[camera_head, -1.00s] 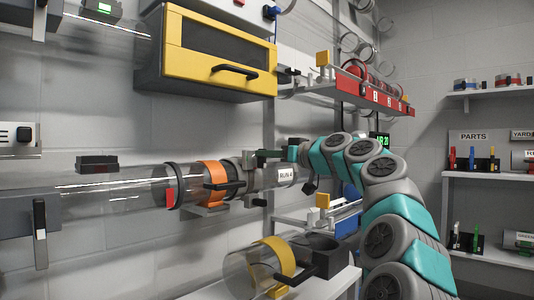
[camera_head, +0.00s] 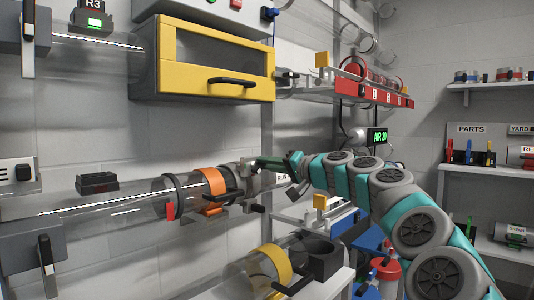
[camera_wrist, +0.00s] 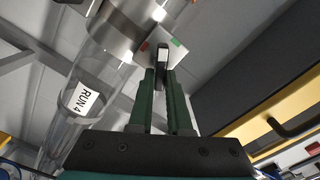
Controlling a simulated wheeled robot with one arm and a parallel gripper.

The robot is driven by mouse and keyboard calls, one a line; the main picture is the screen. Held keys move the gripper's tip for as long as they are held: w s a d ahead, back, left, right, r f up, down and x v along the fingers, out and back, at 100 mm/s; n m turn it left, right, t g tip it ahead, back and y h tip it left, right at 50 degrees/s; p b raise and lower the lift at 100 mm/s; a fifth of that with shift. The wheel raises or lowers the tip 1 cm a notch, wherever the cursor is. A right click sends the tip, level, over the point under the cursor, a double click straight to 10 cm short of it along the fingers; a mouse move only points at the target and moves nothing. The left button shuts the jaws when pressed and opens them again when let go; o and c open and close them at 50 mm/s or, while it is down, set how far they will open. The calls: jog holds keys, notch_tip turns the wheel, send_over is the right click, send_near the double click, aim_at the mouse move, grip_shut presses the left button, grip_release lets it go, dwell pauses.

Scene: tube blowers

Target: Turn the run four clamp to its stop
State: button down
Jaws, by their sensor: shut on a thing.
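The run four clamp (camera_head: 246,172) is a grey metal band around the clear tube with the partly hidden RUN 4 label. In the wrist view the band (camera_wrist: 108,35) crosses the tube (camera_wrist: 92,68) beyond the label (camera_wrist: 82,98). My gripper (camera_head: 262,161), with dark green fingers, is at the clamp from the right. In the wrist view my gripper (camera_wrist: 163,75) is shut on the clamp's dark lever (camera_wrist: 162,54). A pale plate with a red mark (camera_wrist: 145,46) and a green mark (camera_wrist: 178,42) lies behind the lever, which shows between the marks. Whether it touches a stop cannot be seen.
An orange band (camera_head: 213,190) with a black handle is left of the clamp on the same tube. A yellow-fronted cabinet (camera_head: 168,75) hangs above. A yellow-ringed tube (camera_head: 277,265) and a dark cup (camera_head: 318,258) are below. A red-fronted shelf (camera_head: 370,93) is at upper right.

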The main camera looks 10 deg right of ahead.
jog(key=shift+d+f+m+p, duration=0.1)
jog(key=shift+f+m+p, duration=0.05)
jog(key=shift+m+p, duration=1.5)
jog(key=shift+f+m+p, duration=0.15)
jog(key=shift+m+p, duration=1.35)
jog(key=shift+m, duration=0.25)
jog(key=shift+f, duration=0.1)
jog(key=shift+w, duration=0.1)
jog(key=c, duration=0.9)
grip_release()
jog(key=shift+o, duration=0.2)
jog(key=v, duration=0.8)
jog(key=shift+b, duration=0.45)
